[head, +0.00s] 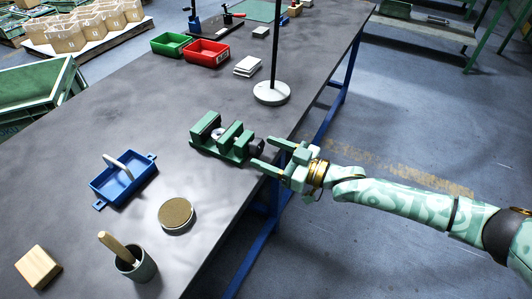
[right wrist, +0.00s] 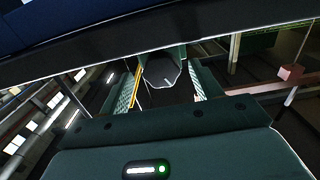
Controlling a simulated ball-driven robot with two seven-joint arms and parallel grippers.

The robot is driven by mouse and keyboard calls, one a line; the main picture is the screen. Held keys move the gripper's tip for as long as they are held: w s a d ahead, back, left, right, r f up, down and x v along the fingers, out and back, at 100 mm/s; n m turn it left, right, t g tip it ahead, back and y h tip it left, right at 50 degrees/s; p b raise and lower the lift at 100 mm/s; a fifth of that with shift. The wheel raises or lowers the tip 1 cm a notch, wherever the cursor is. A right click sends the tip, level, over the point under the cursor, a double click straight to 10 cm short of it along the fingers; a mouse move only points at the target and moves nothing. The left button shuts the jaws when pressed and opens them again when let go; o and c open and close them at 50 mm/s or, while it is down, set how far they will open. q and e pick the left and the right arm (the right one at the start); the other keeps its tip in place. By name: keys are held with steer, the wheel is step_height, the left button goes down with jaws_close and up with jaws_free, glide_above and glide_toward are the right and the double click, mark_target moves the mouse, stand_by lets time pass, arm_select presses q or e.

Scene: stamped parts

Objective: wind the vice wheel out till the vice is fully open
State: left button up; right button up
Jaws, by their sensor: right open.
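The green vice (head: 222,137) sits on the grey table close to its right edge. Its dark wheel (head: 255,146) is on the end facing my right arm. My right gripper (head: 265,153) is open, its two fingers pointing at the wheel from the table's edge side. In the right wrist view a dark rounded knob, the wheel (right wrist: 161,70), shows between the open fingers (right wrist: 165,88). I cannot tell whether the fingers touch it. The opening between the vice jaws is partly visible from above. My left gripper is not in view.
The table's edge (right wrist: 120,55) crosses the wrist view. A lamp-like stand with a round white base (head: 271,92) is behind the vice. A blue tray (head: 122,184), a round brown-topped disc (head: 176,214) and a cup (head: 135,266) stand nearer. Table around the vice's left is clear.

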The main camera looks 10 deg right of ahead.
steer(key=shift+w+a, duration=0.3)
steer(key=shift+a, duration=0.15)
steer(key=shift+c, duration=0.3)
steer(key=c, duration=0.9)
steer(key=shift+r, duration=0.1)
steer(key=n+p, duration=0.1)
steer(key=n, duration=0.2)
steer(key=shift+n, duration=0.3)
steer(key=shift+n+p, duration=0.65)
steer(key=shift+n, duration=1.05)
